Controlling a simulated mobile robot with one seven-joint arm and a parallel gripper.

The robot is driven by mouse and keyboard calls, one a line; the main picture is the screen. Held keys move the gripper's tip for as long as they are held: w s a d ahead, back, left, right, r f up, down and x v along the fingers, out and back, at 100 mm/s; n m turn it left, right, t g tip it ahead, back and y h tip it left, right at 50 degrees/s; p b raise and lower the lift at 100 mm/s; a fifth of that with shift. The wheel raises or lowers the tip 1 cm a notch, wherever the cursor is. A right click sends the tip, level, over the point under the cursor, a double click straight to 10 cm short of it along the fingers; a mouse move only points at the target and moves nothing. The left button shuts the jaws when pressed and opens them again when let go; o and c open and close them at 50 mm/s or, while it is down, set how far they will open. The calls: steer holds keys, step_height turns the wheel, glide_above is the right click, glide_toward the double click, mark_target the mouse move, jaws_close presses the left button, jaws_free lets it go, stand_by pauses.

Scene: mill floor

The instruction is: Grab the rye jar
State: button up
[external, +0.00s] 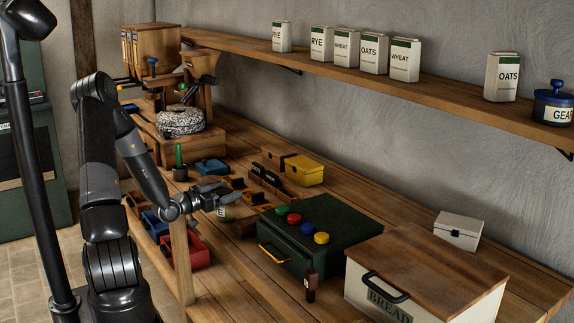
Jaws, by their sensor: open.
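My gripper (232,195) is open, low over the workbench, at the end of my bent arm. Just below and beside its fingers is a small round olive-green jar (226,213) with a pale label. The gripper partly hides this jar, and the label is too small to read. I cannot tell whether the fingers touch it. A white and green box-shaped container marked RYE (321,43) stands upright on the wall shelf, far above and to the right of my gripper.
The wall shelf (440,88) also holds wheat and oats containers and a blue gear pot (553,103). On the bench are a grain mill (181,121), a yellow box (304,170), a dark green box with coloured knobs (330,245) and a bread box (425,270). Red and blue bins sit low left.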

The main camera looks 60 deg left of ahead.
steer(key=shift+w, duration=0.65)
steer(key=shift+c, duration=0.4)
steer(key=c, duration=1.2)
steer(key=shift+r, duration=0.15)
